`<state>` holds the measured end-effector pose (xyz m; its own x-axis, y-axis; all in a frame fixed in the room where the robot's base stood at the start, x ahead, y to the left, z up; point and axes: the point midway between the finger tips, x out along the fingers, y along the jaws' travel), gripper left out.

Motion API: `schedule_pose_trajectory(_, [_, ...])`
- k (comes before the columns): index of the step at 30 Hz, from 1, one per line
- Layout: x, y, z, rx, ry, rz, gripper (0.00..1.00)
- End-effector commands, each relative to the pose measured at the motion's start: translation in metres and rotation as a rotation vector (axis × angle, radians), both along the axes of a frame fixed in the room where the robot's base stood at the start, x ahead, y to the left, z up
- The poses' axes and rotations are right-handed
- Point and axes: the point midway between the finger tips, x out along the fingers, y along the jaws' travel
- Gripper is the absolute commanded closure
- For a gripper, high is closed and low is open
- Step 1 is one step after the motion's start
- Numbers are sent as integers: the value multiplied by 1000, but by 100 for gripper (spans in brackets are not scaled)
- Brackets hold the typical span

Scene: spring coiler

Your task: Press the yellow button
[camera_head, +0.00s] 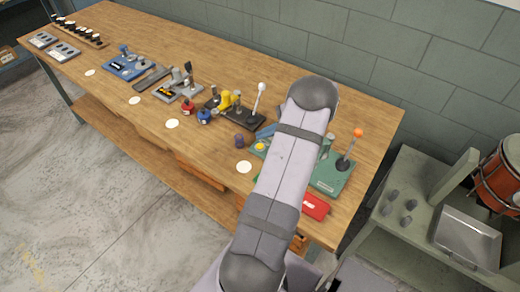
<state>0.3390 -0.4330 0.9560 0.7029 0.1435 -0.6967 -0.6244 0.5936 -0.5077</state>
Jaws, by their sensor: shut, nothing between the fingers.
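A small round yellow button (260,147) sits on a green base plate (330,180), just left of my arm. My arm's large grey link crosses the picture from the bottom centre to the back of the table and hides the middle of this base. The button is uncovered in this view. My gripper is not in view, so I cannot tell its place relative to the button.
A lever with an orange knob (357,133) rises right of my arm. A lever with a white knob (261,87) stands on a black base to the left. A red box (314,206) lies near the front edge. The wooden table (190,45) has free room along the back.

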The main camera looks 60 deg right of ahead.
Motion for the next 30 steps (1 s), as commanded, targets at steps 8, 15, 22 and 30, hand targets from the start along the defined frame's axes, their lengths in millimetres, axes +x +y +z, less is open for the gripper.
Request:
schedule_pose_trajectory(8, [0, 0, -22, 0, 0, 0, 100])
schedule_pose_trajectory(15, [0, 0, -23, 0, 0, 0, 100])
schedule_pose_trajectory(22, [0, 0, -23, 0, 0, 0, 100])
schedule_pose_trajectory(30, [0, 0, -23, 0, 1, 1, 100])
